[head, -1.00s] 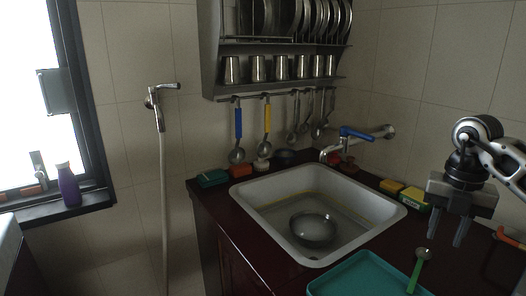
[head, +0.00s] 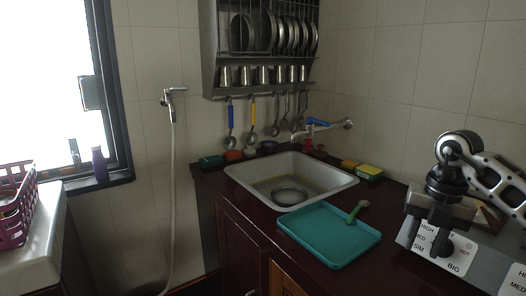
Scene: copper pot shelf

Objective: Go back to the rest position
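My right gripper (head: 436,240) is at the right, its fingers pointing down and apart with nothing between them. It hangs in front of a grey stove control panel. My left gripper is not in view. A teal tray (head: 322,240) lies on the dark red counter (head: 262,226), and a green-handled spoon (head: 356,211) lies at its right rim. The sink (head: 322,177) holds a metal bowl (head: 290,195).
A metal rack (head: 212,75) with plates, cups and hanging ladles is on the wall. A white counter with a purple basket (head: 14,207) stands at the left. The stove panel (head: 484,262) is at the right. A shower hose (head: 172,190) hangs on the wall. Floor between the counters looks free.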

